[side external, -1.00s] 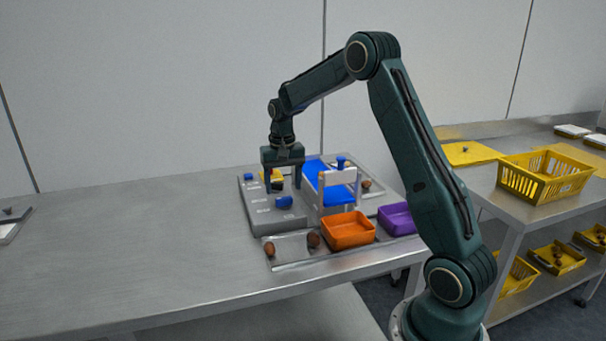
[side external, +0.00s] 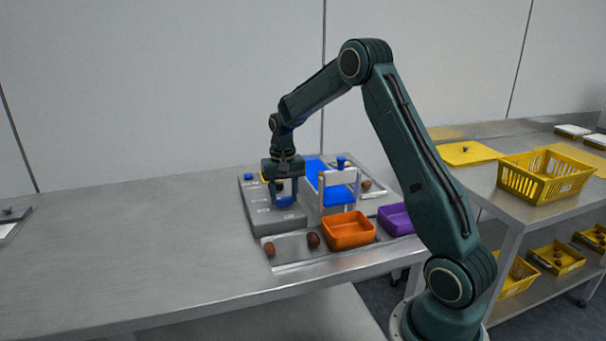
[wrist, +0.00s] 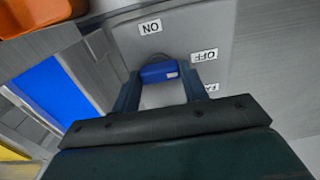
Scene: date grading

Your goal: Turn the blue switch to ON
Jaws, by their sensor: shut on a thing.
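The blue switch (wrist: 159,73) sits on a grey panel (wrist: 205,25). The panel carries an ON label (wrist: 151,27) and an OFF label (wrist: 205,56), both upside down in the wrist view. My gripper (wrist: 161,76) is shut on the blue switch, one finger on each side of it. A pale mark on the switch lies at its right end, on the OFF label's side. In the side view my gripper (side external: 283,204) is down at the panel (side external: 275,223) and the switch (side external: 284,201) shows partly between the fingers.
An orange bin (side external: 349,231) and a purple bin (side external: 397,218) stand to the right of the panel. A blue belt with a white frame (side external: 338,177) is close behind. Brown dates (side external: 313,240) lie on a front tray.

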